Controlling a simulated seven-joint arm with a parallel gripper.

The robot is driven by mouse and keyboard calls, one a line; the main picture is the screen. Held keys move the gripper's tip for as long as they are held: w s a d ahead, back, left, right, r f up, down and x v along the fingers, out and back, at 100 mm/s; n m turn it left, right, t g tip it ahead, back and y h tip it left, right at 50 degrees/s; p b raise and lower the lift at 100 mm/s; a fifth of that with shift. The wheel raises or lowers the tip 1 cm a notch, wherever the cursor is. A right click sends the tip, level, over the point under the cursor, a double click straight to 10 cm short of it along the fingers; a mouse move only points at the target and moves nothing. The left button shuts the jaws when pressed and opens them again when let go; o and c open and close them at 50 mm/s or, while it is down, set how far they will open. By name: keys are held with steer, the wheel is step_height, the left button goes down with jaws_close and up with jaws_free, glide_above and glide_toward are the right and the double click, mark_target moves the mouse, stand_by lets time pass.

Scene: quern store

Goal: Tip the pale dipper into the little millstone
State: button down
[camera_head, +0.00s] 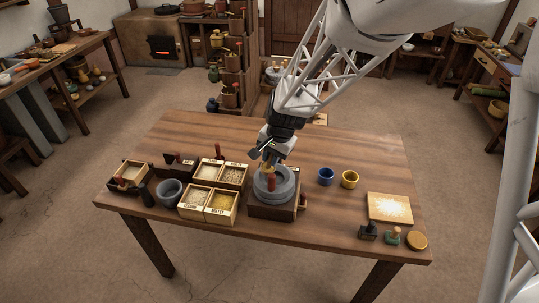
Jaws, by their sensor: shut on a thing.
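The little millstone (285,184), a grey round stone in a dark wooden base, stands near the middle of the table's front half. A reddish-brown upright peg shows at its front. My gripper (268,158) is directly above the back of the millstone, pointing down. It is shut on a small pale tan thing (266,168), which looks like the pale dipper. The dipper is small and partly hidden by the fingers, so its tilt and contents cannot be told. I cannot tell whether it touches the stone.
Left of the millstone stand pale grain boxes (236,194), some labelled, a grey bowl (169,192) and a dark-edged box (130,174). To the right are a blue cup (326,177), a yellow cup (350,179) and a floury board (390,208). The table's back right is clear.

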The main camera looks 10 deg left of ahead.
steer(key=shift+s+d+f+y, duration=0.1)
steer(key=shift+d+f+y, duration=0.4)
steer(key=shift+y, duration=0.4)
steer(key=shift+s+d+f+y, duration=0.1)
steer(key=shift+d+f+y, duration=0.3)
steer(key=shift+y, duration=0.5)
steer(key=shift+d+f+t+y, duration=0.2)
steer(key=shift+d+f+y, duration=0.1)
steer(key=shift+y, duration=0.45)
steer(key=shift+d+f+t+y, duration=0.2)
steer(key=shift+d+y, duration=0.1)
steer(key=shift+y, duration=0.5)
steer(key=shift+d+f+t+y, duration=0.2)
steer(key=shift+d+f+y, duration=0.1)
steer(key=shift+y, duration=0.45)
steer(key=shift+s+a+r, duration=0.1)
steer(key=shift+r, duration=0.05)
